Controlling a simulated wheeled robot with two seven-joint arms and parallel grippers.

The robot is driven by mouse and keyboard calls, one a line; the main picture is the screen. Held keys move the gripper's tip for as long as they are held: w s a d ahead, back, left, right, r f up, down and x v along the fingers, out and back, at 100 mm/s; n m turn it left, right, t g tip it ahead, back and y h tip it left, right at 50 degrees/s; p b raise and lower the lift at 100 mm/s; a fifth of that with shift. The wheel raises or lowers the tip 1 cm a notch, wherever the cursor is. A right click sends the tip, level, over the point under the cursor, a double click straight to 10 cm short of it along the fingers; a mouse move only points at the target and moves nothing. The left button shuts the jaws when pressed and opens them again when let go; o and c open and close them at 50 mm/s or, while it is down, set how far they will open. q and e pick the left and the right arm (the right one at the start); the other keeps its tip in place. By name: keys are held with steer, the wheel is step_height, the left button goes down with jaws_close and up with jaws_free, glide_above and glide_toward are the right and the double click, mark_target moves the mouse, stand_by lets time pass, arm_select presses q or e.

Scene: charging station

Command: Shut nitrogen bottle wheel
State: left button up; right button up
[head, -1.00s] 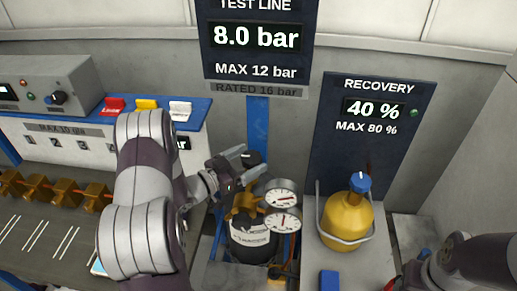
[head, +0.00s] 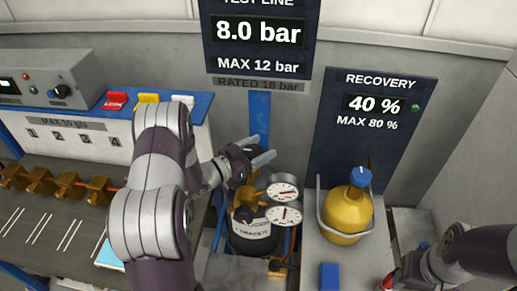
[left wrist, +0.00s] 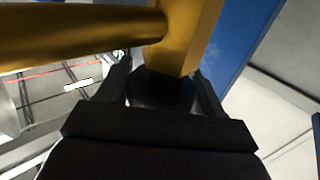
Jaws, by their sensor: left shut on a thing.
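The nitrogen bottle (head: 252,237) is black with a pale label and stands upright in the middle of the head view, with a brass valve body (head: 246,203) on top. Its dark hand wheel sits above the brass, mostly hidden by my gripper in the head view. In the left wrist view the dark wheel (left wrist: 162,92) lies between the two fingers, against the brass valve. My left gripper (head: 258,150) is shut on the wheel, fingers either side of it. My right arm (head: 480,252) enters at the lower right; its fingers cannot be made out.
Two round gauges (head: 283,188) stand close right of the valve. A yellow recovery cylinder (head: 346,214) with a blue cap stands further right. A blue post (head: 260,112) rises behind. Brass fittings (head: 68,185) line the left bench. The test line display (head: 258,40) reads 8.0 bar.

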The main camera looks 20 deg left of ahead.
arm_select(q)
steer(key=m+g+h+b, duration=0.1)
steer(key=h, duration=0.1)
steer(key=m+g+h+b, duration=0.1)
steer(key=m, duration=0.1)
steer(key=shift+s+d+f+g+h, duration=0.1)
steer(key=shift+d+f+g+h, duration=0.1)
steer(key=shift+g+h, duration=0.2)
steer(key=m+g+h+b, duration=0.2)
steer(key=g, duration=0.1)
steer(key=m+g+h+b, duration=0.1)
steer(key=shift+s+d+m+g, duration=0.15)
steer(key=shift+s+m+g, duration=0.15)
steer(key=shift+g, duration=0.1)
steer(key=m+g+b, duration=0.1)
steer(key=g, duration=0.1)
steer(key=m+g+h, duration=0.1)
steer(key=shift+s+m+g+h+b, duration=0.15)
steer(key=shift+m+g+h+b, duration=0.15)
steer(key=shift+g+b, duration=0.1)
steer(key=shift+d+r+m+g+b, duration=0.15)
steer(key=shift+m+g+b, duration=0.2)
steer(key=shift+m+g, duration=0.25)
steer(key=shift+s+g, duration=0.1)
steer(key=shift+g, duration=0.4)
steer(key=o, duration=1)
steer(key=shift+c, duration=0.2)
steer(key=shift+r, duration=0.1)
